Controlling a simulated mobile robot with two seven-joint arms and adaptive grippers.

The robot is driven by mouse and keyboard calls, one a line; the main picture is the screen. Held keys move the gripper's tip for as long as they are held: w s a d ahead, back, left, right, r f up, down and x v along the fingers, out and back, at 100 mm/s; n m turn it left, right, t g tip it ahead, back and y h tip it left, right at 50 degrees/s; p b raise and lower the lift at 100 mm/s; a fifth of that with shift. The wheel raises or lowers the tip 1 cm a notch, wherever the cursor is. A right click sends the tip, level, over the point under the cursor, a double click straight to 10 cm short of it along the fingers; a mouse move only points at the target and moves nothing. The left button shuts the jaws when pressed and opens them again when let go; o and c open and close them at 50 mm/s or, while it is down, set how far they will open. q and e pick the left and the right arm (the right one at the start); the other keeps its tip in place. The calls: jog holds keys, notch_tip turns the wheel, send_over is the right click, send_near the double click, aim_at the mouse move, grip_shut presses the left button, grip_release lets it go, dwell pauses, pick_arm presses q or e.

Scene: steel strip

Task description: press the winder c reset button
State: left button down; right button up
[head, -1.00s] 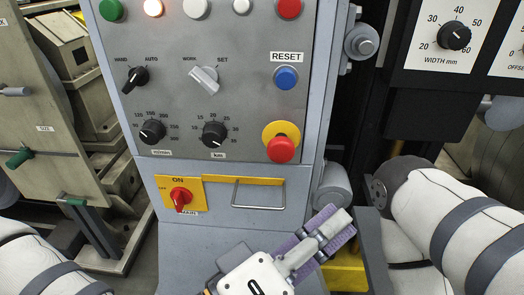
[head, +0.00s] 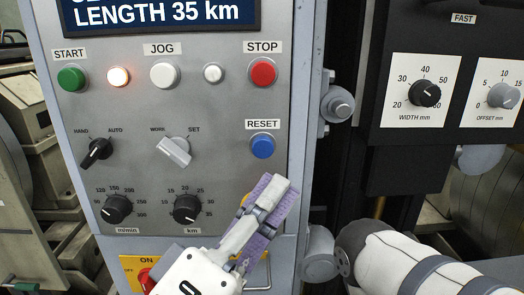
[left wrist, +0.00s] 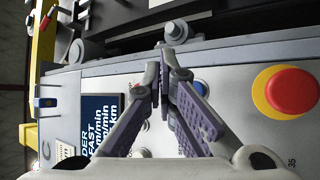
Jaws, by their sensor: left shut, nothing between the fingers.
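The blue RESET button (head: 262,146) is on the grey control panel (head: 215,120), under its RESET label. It also shows in the left wrist view (left wrist: 200,88), just right of the fingertips and partly hidden by a finger. My left gripper (head: 274,190) is shut and empty. In the head view its fingertips are just below the button, in front of the panel; I cannot tell the gap to the panel. In the left wrist view the fingers (left wrist: 165,82) meet near the middle. My right gripper is not in view.
A red emergency stop on a yellow collar (left wrist: 287,92) is close by, mostly hidden behind my gripper in the head view. The red STOP button (head: 263,73) is above RESET. Selector knobs (head: 174,151) are to the left. A dark dial housing (head: 415,140) stands at the right.

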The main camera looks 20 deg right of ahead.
aim_at(263, 148)
pick_arm(q)
jog(key=shift+w+d+b, duration=0.25)
jog(key=shift+w+d, duration=0.05)
jog(key=shift+w, duration=0.7)
jog(key=shift+w+d+b, duration=0.25)
jog(key=shift+w+d, duration=0.05)
jog(key=shift+w, duration=0.75)
jog(key=shift+w+d+b, duration=0.25)
jog(key=shift+w+d, duration=0.05)
jog(key=shift+w, duration=0.7)
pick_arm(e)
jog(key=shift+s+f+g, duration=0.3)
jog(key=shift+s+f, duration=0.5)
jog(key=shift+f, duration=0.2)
pick_arm(q)
jog(key=shift+w+f, duration=0.1)
jog(key=shift+w+d, duration=0.1)
jog(key=shift+w, duration=0.2)
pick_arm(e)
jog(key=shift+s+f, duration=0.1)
